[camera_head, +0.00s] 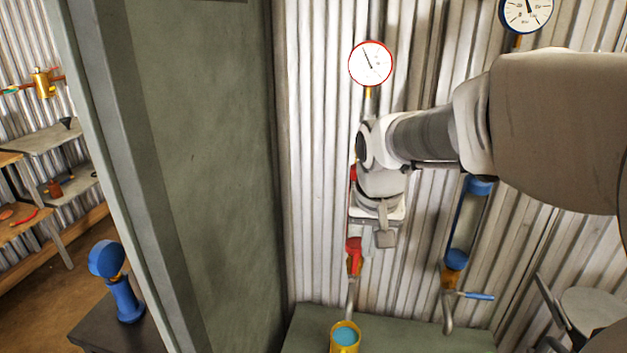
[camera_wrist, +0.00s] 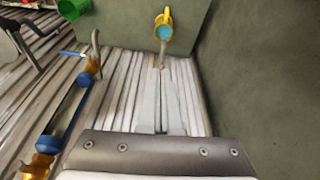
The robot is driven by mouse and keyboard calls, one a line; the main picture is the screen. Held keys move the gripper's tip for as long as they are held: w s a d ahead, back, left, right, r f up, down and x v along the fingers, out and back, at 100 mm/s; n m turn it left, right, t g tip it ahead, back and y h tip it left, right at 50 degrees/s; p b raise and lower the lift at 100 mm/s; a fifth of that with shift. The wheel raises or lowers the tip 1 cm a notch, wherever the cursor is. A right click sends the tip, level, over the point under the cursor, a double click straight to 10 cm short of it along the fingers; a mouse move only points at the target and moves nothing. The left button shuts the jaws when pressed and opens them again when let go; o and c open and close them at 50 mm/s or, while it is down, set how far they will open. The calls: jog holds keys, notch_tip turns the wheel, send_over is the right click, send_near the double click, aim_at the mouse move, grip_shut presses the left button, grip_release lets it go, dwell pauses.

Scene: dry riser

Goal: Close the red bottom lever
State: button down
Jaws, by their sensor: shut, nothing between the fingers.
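The red bottom fitting (camera_head: 353,246) of the red riser is on the corrugated wall in the head view, above a bent spout pipe. I cannot make out its lever clearly; my gripper covers part of this area. My gripper (camera_head: 368,243) points down just right of the red fitting; I cannot tell if they touch. In the wrist view my gripper (camera_wrist: 161,74) has its fingers together, with nothing between them. A tiny red spot shows at the fingertips, below the yellow cup (camera_wrist: 163,28) in that view. The yellow cup (camera_head: 345,335) with a blue inside is below the spout.
A blue riser (camera_head: 455,260) with a blue-handled lever (camera_head: 480,296) stands to the right. A red-rimmed gauge (camera_head: 370,64) is above my gripper. A grey-green panel (camera_head: 210,150) bounds the left. A green ledge (camera_head: 400,335) lies below.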

aim_at(355, 261)
jog(key=w+a+f+t+h, duration=0.1)
jog(key=w+a+f+h, duration=0.2)
jog(key=w+a+f, duration=0.4)
jog(key=w+a+f+h, duration=0.25)
jog(key=w+f, duration=0.35)
jog(key=w, duration=0.3)
jog(key=w+d+f, duration=0.3)
jog(key=d+f, duration=0.4)
jog(key=d, duration=0.1)
jog(key=shift+w+d+f+b, duration=0.15)
jog(key=shift+w+f+b, duration=0.15)
jog(key=shift+f, duration=0.1)
